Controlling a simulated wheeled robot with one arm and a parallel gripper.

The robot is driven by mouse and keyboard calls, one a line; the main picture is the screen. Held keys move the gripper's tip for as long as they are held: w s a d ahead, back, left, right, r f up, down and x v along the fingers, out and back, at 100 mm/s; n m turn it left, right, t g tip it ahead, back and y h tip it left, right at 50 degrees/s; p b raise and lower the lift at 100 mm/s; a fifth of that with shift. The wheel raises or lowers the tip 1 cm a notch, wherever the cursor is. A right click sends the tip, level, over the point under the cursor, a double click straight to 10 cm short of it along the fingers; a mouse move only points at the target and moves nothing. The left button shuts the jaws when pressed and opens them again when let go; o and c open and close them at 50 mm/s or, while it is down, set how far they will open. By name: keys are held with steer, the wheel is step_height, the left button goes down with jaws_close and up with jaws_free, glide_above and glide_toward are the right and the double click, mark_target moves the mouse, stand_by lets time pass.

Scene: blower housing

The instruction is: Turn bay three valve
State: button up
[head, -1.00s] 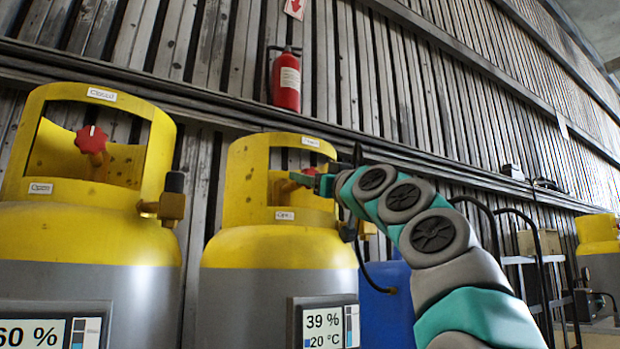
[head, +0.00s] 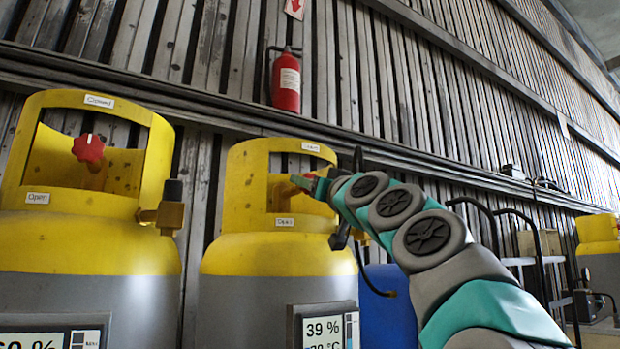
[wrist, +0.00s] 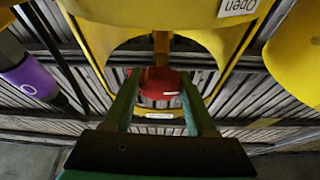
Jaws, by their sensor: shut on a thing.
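The valve's red knob (head: 310,177) sits inside the yellow collar of the middle cylinder (head: 278,245), mostly hidden by my gripper in the head view. My gripper (head: 316,187) reaches into the collar from the right. In the wrist view the red knob (wrist: 160,86) is between the two green fingers of my gripper (wrist: 158,94), on a brownish stem. The fingers are shut on the knob. An "Open" label (wrist: 238,6) shows on yellow metal in the wrist view. The cylinder's display (head: 324,330) reads 39 %.
A left cylinder (head: 90,240) has its own red knob (head: 88,149), with "Closed" and "Open" labels. A brass side fitting (head: 168,208) juts right from it. A red fire extinguisher (head: 287,82) hangs on the slatted wall. A blue container (head: 390,305) stands behind my arm.

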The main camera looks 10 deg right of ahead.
steer(key=shift+r+m+p, duration=0.2)
steer(key=shift+m+p, duration=0.2)
steer(key=shift+m, duration=0.2)
steer(key=shift+m+h+p, duration=0.8)
steer(key=shift+m+p, duration=0.2)
steer(key=shift+m, duration=0.1)
steer(key=shift+r+m+h+p, duration=0.1)
steer(key=shift+m+h+p, duration=0.3)
steer(key=shift+m+p, duration=0.25)
steer(key=m, duration=0.1)
steer(key=m+h+p, duration=0.1)
steer(key=m, duration=0.1)
steer(key=m+h+p, duration=0.1)
steer(key=shift+d+f+m, duration=0.15)
steer(key=shift+f+m, duration=0.1)
steer(key=shift+m, duration=0.1)
steer(key=shift+d+m+h, duration=0.1)
steer(key=shift+m+h, duration=0.6)
steer(key=shift+m, duration=0.4)
steer(key=m+g+h, duration=0.1)
steer(key=m, duration=0.1)
steer(key=shift+f+m, duration=0.1)
steer(key=shift+m, duration=0.3)
steer(key=m+g, duration=0.1)
steer(key=m, duration=0.3)
steer(key=shift+m+g+h, duration=0.4)
steer(key=shift+f+m+g, duration=0.1)
steer(key=shift+m+g, duration=0.6)
steer(key=shift+m, duration=1.4)
